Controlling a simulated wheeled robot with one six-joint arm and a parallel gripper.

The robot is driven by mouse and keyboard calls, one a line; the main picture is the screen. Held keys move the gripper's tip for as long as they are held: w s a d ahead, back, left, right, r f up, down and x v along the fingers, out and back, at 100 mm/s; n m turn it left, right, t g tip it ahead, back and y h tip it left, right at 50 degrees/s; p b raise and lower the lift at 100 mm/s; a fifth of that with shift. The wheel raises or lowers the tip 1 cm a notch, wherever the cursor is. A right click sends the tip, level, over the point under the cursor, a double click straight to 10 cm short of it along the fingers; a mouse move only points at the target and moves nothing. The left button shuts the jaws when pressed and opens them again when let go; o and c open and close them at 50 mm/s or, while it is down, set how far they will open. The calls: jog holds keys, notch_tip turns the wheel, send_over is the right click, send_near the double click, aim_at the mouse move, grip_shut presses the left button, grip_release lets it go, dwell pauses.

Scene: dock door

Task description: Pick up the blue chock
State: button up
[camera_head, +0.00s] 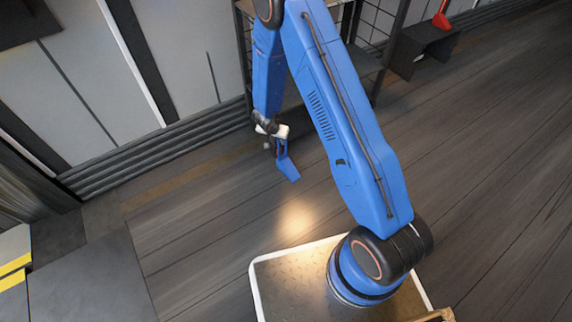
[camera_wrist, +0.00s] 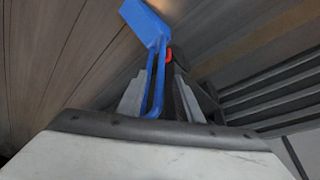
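The blue chock (camera_head: 288,169) hangs below my gripper (camera_head: 274,136) in the head view, tilted and apparently clear of the plank floor. In the wrist view the chock (camera_wrist: 144,20) shows as a flat blue block with a long loop handle (camera_wrist: 160,75). The handle runs between the grey fingers of my gripper (camera_wrist: 158,88), which look shut on it. The exact contact on the handle is partly hidden by the fingers.
A red object (camera_head: 441,17) is on a dark stand (camera_head: 424,46) at the upper right. A dark wire rack (camera_head: 366,62) stands behind my arm. A ribbed rail (camera_head: 160,150) runs along the wall. Grey plates with yellow stripes (camera_head: 14,268) lie at left. The middle floor is clear.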

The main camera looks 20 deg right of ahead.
aim_at(278, 140)
jog(key=shift+x, duration=1.8)
jog(key=shift+w, duration=0.15)
grip_shut()
